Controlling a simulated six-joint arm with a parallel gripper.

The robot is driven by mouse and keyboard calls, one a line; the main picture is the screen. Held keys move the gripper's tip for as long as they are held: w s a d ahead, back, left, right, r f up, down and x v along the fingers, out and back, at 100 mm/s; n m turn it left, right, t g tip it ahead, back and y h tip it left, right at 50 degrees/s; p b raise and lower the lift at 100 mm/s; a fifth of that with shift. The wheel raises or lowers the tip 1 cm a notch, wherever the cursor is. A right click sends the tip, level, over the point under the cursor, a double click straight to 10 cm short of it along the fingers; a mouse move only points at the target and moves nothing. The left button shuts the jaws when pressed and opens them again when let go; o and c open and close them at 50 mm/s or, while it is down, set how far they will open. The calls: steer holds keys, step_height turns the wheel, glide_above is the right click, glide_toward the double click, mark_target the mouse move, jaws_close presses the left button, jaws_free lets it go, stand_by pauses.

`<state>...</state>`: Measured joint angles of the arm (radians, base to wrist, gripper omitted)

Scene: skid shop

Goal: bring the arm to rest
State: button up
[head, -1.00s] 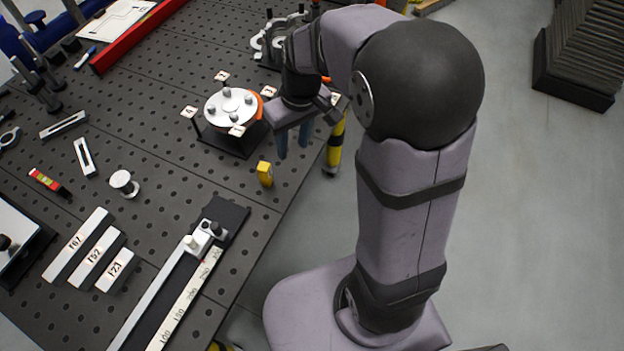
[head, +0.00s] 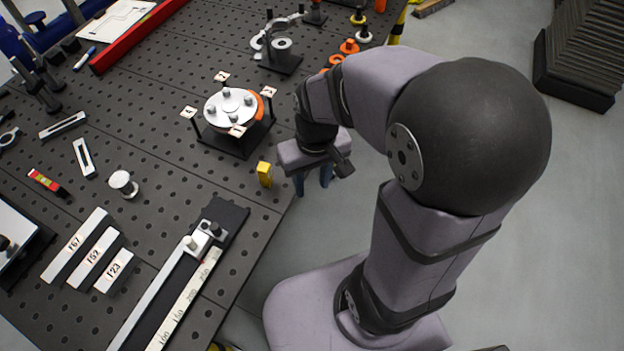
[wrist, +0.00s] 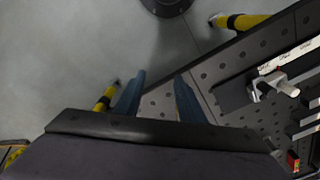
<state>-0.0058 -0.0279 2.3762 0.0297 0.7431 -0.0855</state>
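My gripper (head: 313,182) points down at the right edge of the dark perforated table (head: 150,150) in the head view, a little right of a small yellow block (head: 264,174). In the wrist view, the two blue fingers of my gripper (wrist: 160,98) stand apart with nothing between them. Below them show the table edge and the grey floor. My arm is bent, with its large dark joint at the right of the head view.
A ruler slide (head: 185,285) and numbered bars (head: 97,262) lie at front left.

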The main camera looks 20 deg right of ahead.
steer(key=shift+s, duration=0.1)
steer(key=s+f, duration=0.1)
steer(key=s, duration=0.4)
steer(key=shift+s+d+f+m+g, duration=0.3)
steer(key=shift+s+d+f+m, duration=0.05)
steer(key=shift+s+m, duration=0.05)
stand_by(2.2)
